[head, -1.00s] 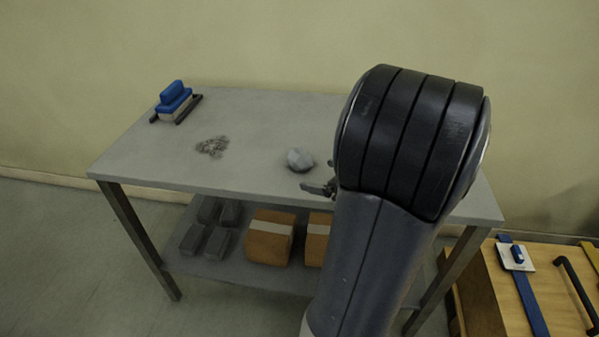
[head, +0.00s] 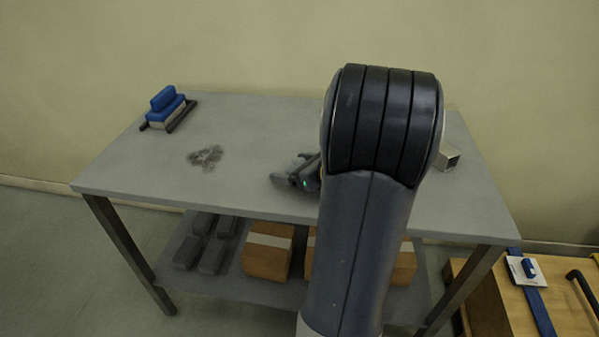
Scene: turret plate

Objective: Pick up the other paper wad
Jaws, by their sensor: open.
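The grey paper wad (head: 289,169) is on the table near its middle, mostly hidden by my gripper, with only a small grey part showing. My gripper (head: 287,171) is low over the table at the wad, left of my arm, its fingers open and reaching left around or beside the wad. I cannot tell whether the fingers touch it. My arm hides much of the table's middle right.
A blue-topped block on a dark holder (head: 165,108) stands at the table's (head: 130,170) far left corner. A dark grey smudge or debris patch (head: 206,157) lies left of the gripper. A square metal tube (head: 447,158) lies right of my arm. Boxes (head: 268,252) stand on the lower shelf.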

